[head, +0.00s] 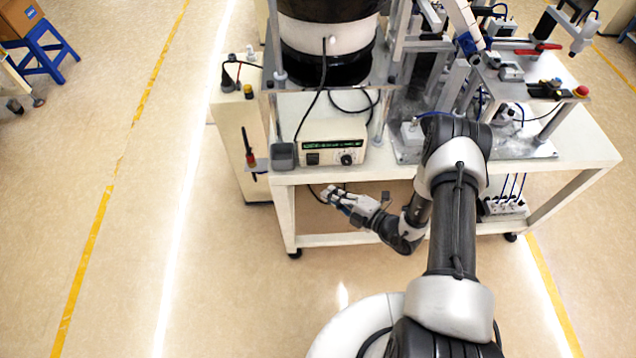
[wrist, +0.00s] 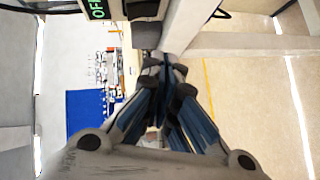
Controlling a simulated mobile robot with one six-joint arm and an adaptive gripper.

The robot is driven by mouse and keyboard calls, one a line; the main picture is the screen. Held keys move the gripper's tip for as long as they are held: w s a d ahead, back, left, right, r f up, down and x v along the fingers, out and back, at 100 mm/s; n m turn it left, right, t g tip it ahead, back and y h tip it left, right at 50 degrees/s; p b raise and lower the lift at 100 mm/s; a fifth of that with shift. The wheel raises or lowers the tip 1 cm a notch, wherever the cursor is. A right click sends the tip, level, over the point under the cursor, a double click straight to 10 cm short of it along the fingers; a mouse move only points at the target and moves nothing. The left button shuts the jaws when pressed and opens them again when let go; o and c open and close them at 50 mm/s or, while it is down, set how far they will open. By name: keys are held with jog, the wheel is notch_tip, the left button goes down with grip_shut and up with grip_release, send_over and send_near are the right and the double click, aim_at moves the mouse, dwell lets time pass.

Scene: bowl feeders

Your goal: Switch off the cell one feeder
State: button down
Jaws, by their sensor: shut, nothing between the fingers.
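The feeder control box (head: 332,145) is cream, with a green-lit display (head: 334,144), a black switch (head: 312,159) and a round black knob (head: 347,159). It sits at the table's front edge under the bowl feeder (head: 328,40). In the wrist view the display (wrist: 97,9) is cut off by the top edge; its green letters appear to read OFF. A dark part beside it may be the switch. My gripper (head: 327,193) is shut and empty, in front of the table edge and a little below the box, apart from the switch. Its fingers also show in the wrist view (wrist: 166,66).
A small grey bin (head: 284,156) stands left of the box. A cream cabinet (head: 240,125) with a yellow button stands further left. The white table (head: 390,172) carries other machinery at right, with a red button (head: 582,91). Open floor lies at left.

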jog(key=shift+s+d, duration=0.35)
jog(key=shift+s, duration=0.25)
jog(key=shift+s+d, duration=0.35)
jog(key=shift+s, duration=0.2)
